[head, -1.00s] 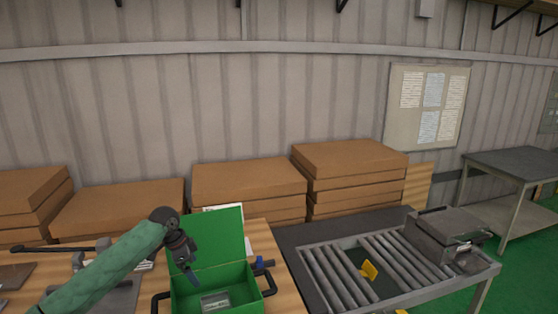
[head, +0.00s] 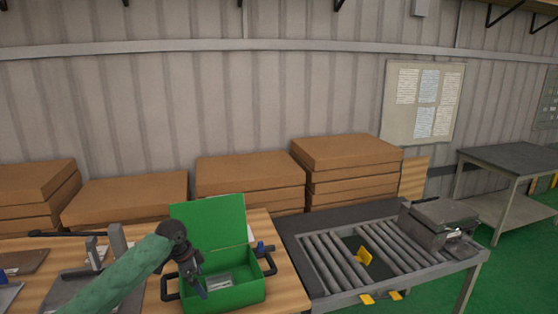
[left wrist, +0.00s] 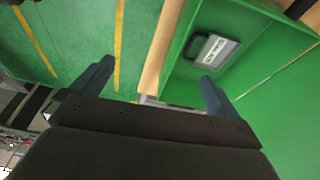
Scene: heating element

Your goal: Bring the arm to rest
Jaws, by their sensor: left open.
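My left gripper (head: 195,286) is open and empty, above the near left part of a green box in the head view. In the left wrist view its two fingers (left wrist: 155,85) are spread wide with nothing between them. The green box (head: 235,294) stands on the wooden table with its lid (head: 208,222) raised at the back. A small item with a pale label (left wrist: 215,50) lies inside the box; the gripper does not touch it. My right gripper is not in view.
A roller conveyor (head: 340,262) stands right of the wooden table (head: 285,268), with a grey metal case (head: 438,222) on it. Stacks of brown boxes (head: 346,165) line the wall. A metal fixture (head: 90,285) sits on the table at left. Green floor is open at right.

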